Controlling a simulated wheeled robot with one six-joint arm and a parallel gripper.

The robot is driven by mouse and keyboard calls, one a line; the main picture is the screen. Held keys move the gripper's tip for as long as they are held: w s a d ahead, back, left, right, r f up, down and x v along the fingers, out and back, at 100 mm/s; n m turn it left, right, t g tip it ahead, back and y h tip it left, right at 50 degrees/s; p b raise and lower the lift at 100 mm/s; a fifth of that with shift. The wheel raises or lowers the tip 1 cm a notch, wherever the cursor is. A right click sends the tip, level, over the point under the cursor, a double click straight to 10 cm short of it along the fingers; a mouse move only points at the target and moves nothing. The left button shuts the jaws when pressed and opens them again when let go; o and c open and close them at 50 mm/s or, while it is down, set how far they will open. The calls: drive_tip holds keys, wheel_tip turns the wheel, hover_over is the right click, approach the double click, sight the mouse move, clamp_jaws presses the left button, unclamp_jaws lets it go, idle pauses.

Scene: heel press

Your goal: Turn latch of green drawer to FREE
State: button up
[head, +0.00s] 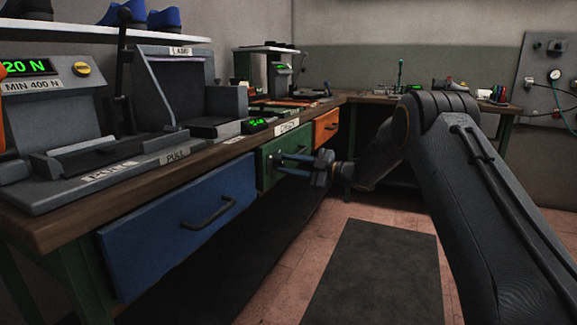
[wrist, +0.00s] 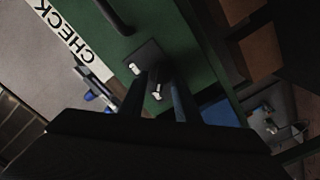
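The green drawer (head: 268,176) is shut in the bench front, between a blue and an orange drawer. In the wrist view its green face (wrist: 205,75) fills the middle, with a dark handle (wrist: 114,17) at the top. A small black latch plate (wrist: 143,58) with white marks sits on the face. My gripper (head: 281,160) points at the drawer front; its two fingers are apart. In the wrist view the fingertips (wrist: 160,80) reach over the plate. The latch lever is dark and mostly hidden by the fingers, so its setting and any contact cannot be told.
The blue drawer (head: 180,225) with its handle is at the near left, and the orange drawer (head: 326,127) is beyond. A white CHECK label (wrist: 75,40) is on the bench edge above. Presses stand on the bench. A dark mat (head: 375,270) lies on open floor.

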drive_tip(key=p+v, duration=0.1)
drive_tip(key=v, duration=0.7)
drive_tip(key=shift+a, duration=0.1)
idle(0.6)
